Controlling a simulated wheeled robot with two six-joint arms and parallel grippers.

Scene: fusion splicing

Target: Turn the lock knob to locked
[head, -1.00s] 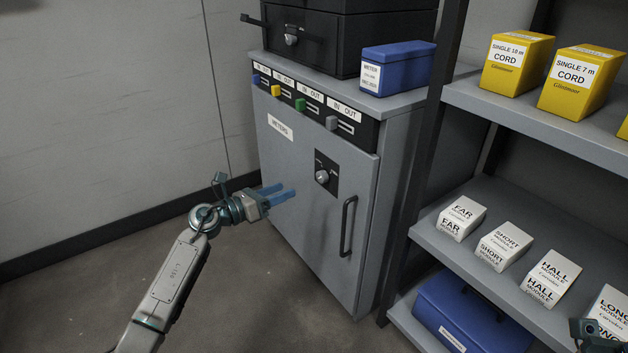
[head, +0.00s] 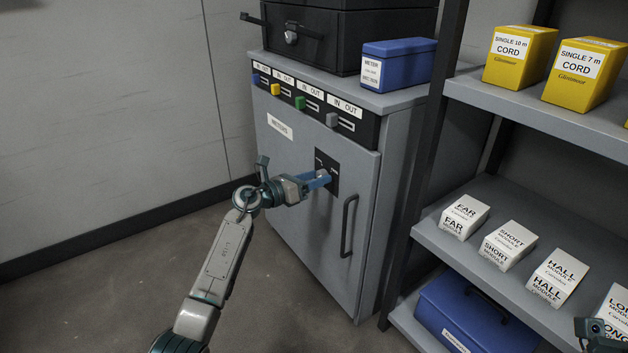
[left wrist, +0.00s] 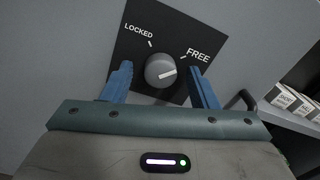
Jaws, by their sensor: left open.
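The lock knob (left wrist: 160,70) is a round grey dial on a black plate (left wrist: 134,47) marked LOCKED at left and FREE at right. Its white pointer line is turned toward FREE. The plate is on the grey cabinet door (head: 290,190), and the knob (head: 321,172) is partly hidden by my gripper in the head view. My left gripper (left wrist: 162,84) is open, with one blue finger on each side of the knob and gaps visible in the left wrist view. It also shows in the head view (head: 322,178). At the lower right edge, part of my right arm shows, but its fingers cannot be made out.
A vertical door handle (head: 348,225) stands right of the knob. A blue meter box (head: 405,66) sits on the cabinet top. A shelf (head: 470,205) with white module boxes and yellow cord boxes is at right. The floor at left is clear.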

